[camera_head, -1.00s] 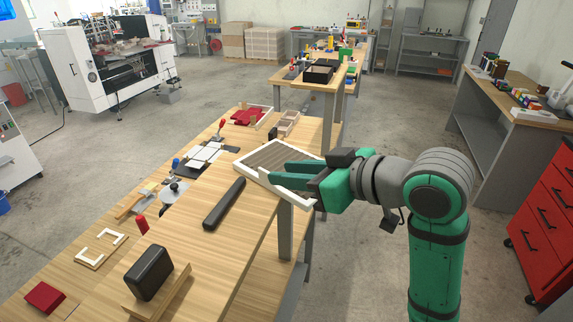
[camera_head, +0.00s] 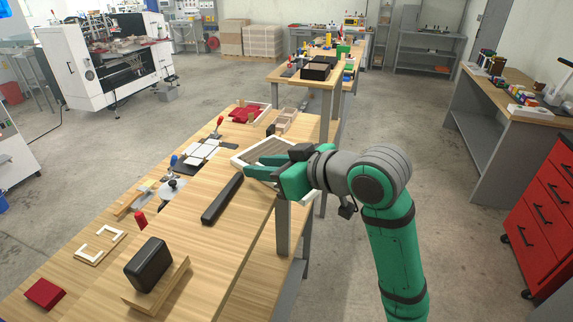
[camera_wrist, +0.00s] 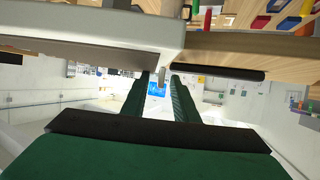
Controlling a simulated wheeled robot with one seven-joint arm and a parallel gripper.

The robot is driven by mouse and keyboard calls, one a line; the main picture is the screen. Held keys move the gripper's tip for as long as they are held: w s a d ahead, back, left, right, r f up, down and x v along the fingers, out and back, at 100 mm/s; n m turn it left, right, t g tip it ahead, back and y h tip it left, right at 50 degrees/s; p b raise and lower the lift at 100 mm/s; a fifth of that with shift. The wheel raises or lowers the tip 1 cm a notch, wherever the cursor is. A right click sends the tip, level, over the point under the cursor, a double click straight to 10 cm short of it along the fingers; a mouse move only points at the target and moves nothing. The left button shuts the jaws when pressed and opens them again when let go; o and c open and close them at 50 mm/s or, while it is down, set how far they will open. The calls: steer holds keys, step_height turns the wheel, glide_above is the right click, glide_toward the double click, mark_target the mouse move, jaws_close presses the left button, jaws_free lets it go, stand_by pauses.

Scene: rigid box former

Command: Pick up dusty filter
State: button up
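The filter (camera_head: 262,149) is a flat panel with a white frame and grey-brown pleats, at the right edge of the wooden workbench (camera_head: 225,235) in the head view. My gripper (camera_head: 247,167) reaches in from the right, and its green fingers overlap the panel in the picture, hiding much of it.
A long black bar (camera_head: 222,199) lies left of the filter. A black block (camera_head: 148,265) leans on a wooden stand nearer. A red piece in a tray (camera_head: 246,113) and small tools sit farther back. A red drawer cabinet (camera_head: 545,225) stands right, with open floor between.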

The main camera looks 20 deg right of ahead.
jaws_close()
